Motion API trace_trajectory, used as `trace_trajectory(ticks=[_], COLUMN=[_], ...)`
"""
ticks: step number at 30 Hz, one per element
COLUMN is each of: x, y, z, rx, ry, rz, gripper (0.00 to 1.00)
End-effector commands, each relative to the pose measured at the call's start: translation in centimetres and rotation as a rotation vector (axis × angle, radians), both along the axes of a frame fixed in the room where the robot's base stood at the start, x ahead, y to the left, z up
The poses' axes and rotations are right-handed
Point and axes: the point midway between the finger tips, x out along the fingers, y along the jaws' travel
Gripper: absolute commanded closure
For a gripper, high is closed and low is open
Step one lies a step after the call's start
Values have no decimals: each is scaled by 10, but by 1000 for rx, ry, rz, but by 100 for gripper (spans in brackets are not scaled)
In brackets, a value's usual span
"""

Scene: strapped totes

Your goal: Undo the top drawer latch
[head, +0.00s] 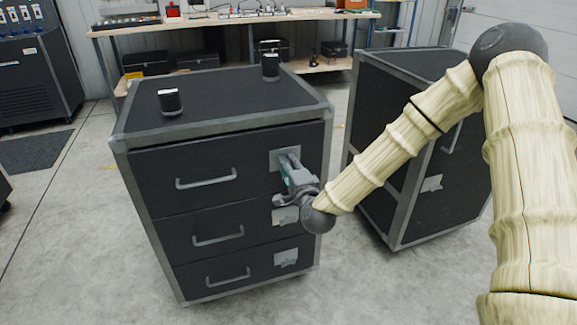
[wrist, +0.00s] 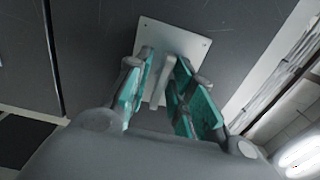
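The dark drawer cabinet has three drawers, and the top drawer (head: 155,165) is closed, with a grey bar handle (head: 206,179). The top drawer's latch plate (head: 276,158) is at the drawer's right end, partly hidden by my gripper (head: 289,166). In the wrist view the pale plate (wrist: 192,42) carries a raised grey latch lever (wrist: 160,84). My gripper (wrist: 168,76) is open, with its teal-padded fingers on either side of the lever. The lever seems close to the right finger; I cannot tell whether it touches.
Lower latch plates (head: 286,258) sit below on the same cabinet. Two small black-and-silver objects (head: 171,101) (head: 270,66) stand on its top. A second dark cabinet (head: 410,75) stands close on the right, beside my arm. A workbench (head: 220,20) is behind.

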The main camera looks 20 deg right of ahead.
Motion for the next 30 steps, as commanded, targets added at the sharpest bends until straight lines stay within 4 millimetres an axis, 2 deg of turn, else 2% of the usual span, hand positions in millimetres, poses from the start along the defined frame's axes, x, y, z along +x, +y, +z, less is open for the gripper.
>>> trace_trajectory(ticks=[1, 3, 17, 30], x=[0, 0, 0, 0], y=[0, 0, 0, 0], z=[0, 0, 0, 1], rx=[0, 0, -55, -396], ry=[0, 0, -1, -13], rz=[0, 0, 1, 1], gripper=[91, 100, 100, 100])
